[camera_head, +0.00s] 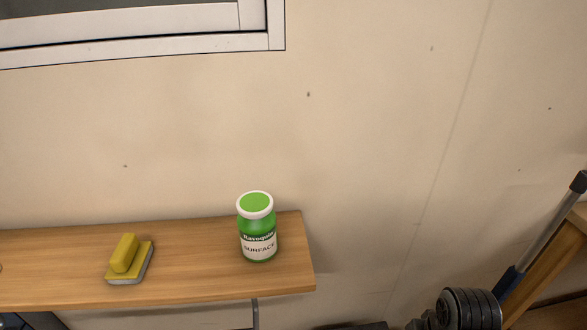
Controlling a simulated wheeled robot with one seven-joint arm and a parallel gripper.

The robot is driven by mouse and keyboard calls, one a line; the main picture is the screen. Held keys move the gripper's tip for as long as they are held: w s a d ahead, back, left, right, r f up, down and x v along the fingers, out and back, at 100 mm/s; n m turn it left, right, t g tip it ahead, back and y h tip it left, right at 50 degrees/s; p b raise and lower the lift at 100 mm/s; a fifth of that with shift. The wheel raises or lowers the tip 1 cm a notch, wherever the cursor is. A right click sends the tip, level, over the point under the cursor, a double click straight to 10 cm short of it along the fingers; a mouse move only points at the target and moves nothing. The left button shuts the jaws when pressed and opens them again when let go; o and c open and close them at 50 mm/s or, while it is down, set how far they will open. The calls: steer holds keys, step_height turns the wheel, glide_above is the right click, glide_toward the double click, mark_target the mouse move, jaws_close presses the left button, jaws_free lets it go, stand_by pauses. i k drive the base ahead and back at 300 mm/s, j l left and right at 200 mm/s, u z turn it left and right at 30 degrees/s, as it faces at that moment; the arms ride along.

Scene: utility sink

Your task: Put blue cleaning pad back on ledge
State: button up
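A wooden ledge (190,258) runs along the wall at the lower left, and its right end is in view. A yellow cleaning pad with a handle block and a grey underside (127,261) lies on it left of the middle. I see no blue cleaning pad in this view. My gripper is not in view, so whether it holds anything is hidden.
A green bottle with a white-rimmed lid (257,228) stands near the ledge's right end. The ledge between bottle and pad is clear. A grey pole with a blue part (545,232), a dark ribbed round object (468,309) and a wooden edge are at lower right.

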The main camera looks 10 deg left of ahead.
mark_target(75, 262)
steer(key=u, duration=1.25)
